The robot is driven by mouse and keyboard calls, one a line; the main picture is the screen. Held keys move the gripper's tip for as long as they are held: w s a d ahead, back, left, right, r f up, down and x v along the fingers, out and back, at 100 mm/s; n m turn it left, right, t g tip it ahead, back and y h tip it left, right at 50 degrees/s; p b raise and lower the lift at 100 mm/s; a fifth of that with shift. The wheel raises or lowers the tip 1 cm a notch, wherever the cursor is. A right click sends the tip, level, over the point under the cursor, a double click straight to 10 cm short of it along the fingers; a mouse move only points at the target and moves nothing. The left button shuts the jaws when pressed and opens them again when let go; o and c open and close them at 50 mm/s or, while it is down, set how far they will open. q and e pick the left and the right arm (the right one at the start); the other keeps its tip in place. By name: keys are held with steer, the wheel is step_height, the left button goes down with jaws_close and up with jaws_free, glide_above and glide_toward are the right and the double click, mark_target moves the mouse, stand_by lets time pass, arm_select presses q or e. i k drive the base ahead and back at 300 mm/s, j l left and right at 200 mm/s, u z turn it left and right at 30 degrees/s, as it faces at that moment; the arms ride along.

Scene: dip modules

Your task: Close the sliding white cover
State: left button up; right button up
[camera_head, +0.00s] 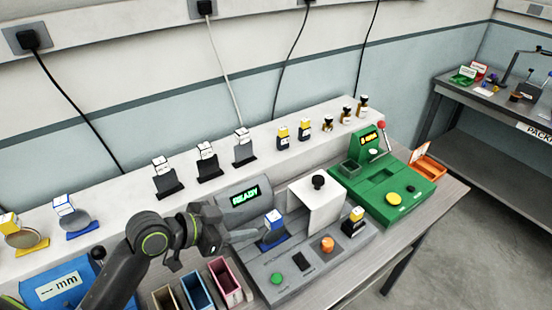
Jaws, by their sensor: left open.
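The white cover (317,205) stands on the grey machine (268,288), at the right part of its top. It is a bent white plate with a black knob (318,182) on top. A blue module (273,230) with a white top sits on the machine to the left of the cover, uncovered. My left gripper (240,240) comes in from the left and is open, beside the blue module and left of the cover. Its fingertips are hard to make out, and I cannot tell whether they touch the module. My right gripper is out of view.
The machine's display (245,197) reads READY. A black module with a yellow-white top (353,220), an orange button (327,244) and a green button (277,278) are on the machine. Coloured bins (226,284) stand at its left, a green device (390,190) at its right. A shelf behind holds several modules.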

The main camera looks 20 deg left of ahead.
mark_target(325, 198)
steer(key=k+l, duration=0.5)
steer(key=k, duration=0.2)
steer(key=k+l, duration=0.5)
steer(key=k, duration=0.15)
